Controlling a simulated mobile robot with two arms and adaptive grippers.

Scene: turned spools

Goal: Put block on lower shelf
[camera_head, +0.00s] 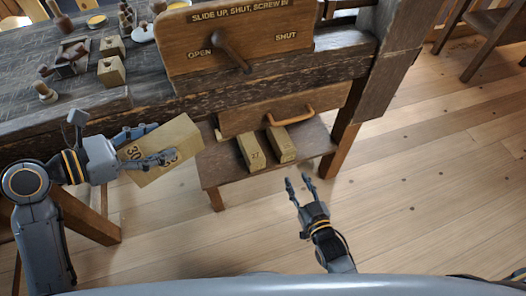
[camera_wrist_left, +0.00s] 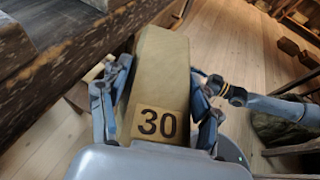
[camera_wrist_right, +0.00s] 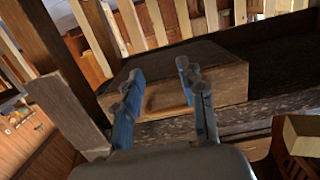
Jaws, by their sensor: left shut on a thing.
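My left gripper (camera_head: 157,143) is shut on a long yellowish wooden block (camera_head: 182,138) marked 30. In the left wrist view the block (camera_wrist_left: 162,75) lies between the two fingers, its numbered end toward the camera. It is held in the air, left of the lower shelf (camera_head: 217,165), and overlaps the shelf's left edge in the head view. On that low brown shelf lie two similar blocks side by side, one marked 27 (camera_head: 251,153) and another (camera_head: 281,145). My right gripper (camera_head: 302,185) is open and empty, over the floor in front of the shelf.
Above the shelf is a drawer front with a handle (camera_head: 291,117). The workbench (camera_head: 150,85) carries an OPEN/SHUT board (camera_head: 275,50) with a dark lever, small blocks (camera_head: 111,70) and turned pieces. A bench leg (camera_head: 343,150) stands right of the shelf. Open floor (camera_head: 420,180) lies to the right.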

